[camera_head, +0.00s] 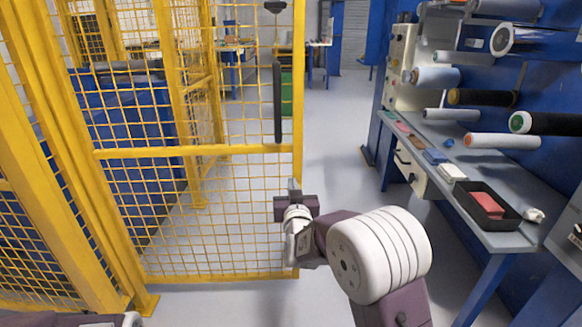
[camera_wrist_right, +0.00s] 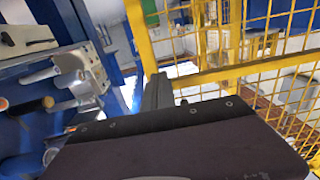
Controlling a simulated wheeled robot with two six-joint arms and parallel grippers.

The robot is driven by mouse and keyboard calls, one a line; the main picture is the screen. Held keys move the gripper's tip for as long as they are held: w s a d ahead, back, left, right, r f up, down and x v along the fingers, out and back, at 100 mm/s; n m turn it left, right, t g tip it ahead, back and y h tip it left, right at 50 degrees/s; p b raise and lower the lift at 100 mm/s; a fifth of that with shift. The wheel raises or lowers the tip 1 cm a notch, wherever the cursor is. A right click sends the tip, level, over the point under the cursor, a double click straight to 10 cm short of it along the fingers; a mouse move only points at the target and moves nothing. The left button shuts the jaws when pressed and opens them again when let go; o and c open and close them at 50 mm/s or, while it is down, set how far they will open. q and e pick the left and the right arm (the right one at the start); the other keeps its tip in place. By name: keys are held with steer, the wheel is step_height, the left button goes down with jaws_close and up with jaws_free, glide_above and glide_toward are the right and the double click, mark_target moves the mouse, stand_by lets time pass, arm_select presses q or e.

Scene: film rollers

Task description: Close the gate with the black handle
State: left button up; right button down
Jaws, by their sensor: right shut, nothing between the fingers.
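The yellow mesh gate (camera_head: 297,110) stands ahead on the left in the head view, hinged by the yellow posts at the left. Its long black handle (camera_head: 278,103) is upright near the gate's right edge. My right gripper (camera_head: 294,185) is shut and empty, below the handle and by the gate's right edge post. In the right wrist view, the gripper fingers (camera_wrist_right: 158,90) point up beside the yellow gate frame (camera_wrist_right: 140,35). I cannot tell whether they touch the frame. My left gripper is out of view; only a bit of an arm shows at the lower left.
A grey workbench (camera_head: 500,240) with a black tray (camera_head: 487,206) stands at the right under a blue panel of film rollers (camera_head: 485,97). The grey floor (camera_head: 340,130) between gate and bench is clear. Yellow fence posts (camera_head: 60,150) stand at the left.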

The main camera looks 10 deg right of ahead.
mark_target(290, 167)
steer(key=w, duration=0.2)
steer(key=w+b, duration=0.1)
steer(key=w, duration=0.1)
steer(key=w+d+b, duration=0.1)
steer(key=w, duration=0.1)
steer(key=shift+w+d+f, duration=0.1)
steer(key=shift+w+f, duration=0.05)
steer(key=shift+w, duration=0.6)
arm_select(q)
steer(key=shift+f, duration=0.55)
arm_select(e)
steer(key=shift+d, duration=0.1)
steer(key=shift+w+r, duration=0.1)
steer(key=shift+r, duration=0.1)
